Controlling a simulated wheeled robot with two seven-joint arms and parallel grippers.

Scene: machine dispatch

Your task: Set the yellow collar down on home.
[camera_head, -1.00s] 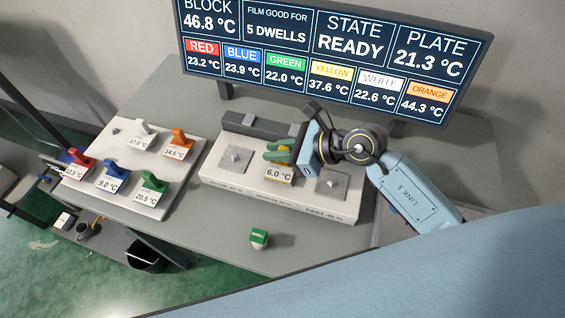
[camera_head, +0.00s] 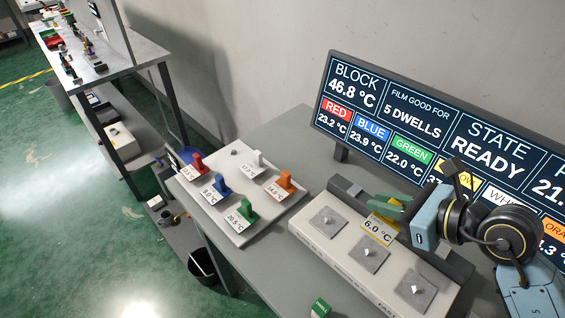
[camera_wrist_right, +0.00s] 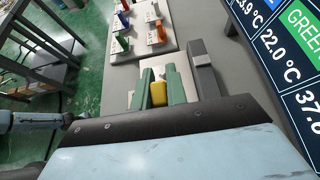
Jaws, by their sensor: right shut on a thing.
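My right gripper (camera_head: 393,209) is shut on the yellow collar, holding it above the back of the three-plate block. The collar's yellow-edged label (camera_head: 379,229) reads 6.0 °C. In the right wrist view, the yellow collar (camera_wrist_right: 158,93) sits between the two green fingers (camera_wrist_right: 159,86). The pale rack (camera_head: 233,236) stands left of the block and holds the red (camera_head: 197,163), blue (camera_head: 222,187), green (camera_head: 247,210), white (camera_head: 258,163) and orange (camera_head: 285,183) collars. A small dark spot (camera_head: 234,153) at its back corner has no collar. No place is visibly marked home.
The block (camera_head: 330,246) shows three bare metal plates with small pegs. A dark bar lies along its back. The display screen (camera_head: 430,130) stands behind. A green-topped button (camera_head: 320,307) is in front. Grey table lies between rack and block.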

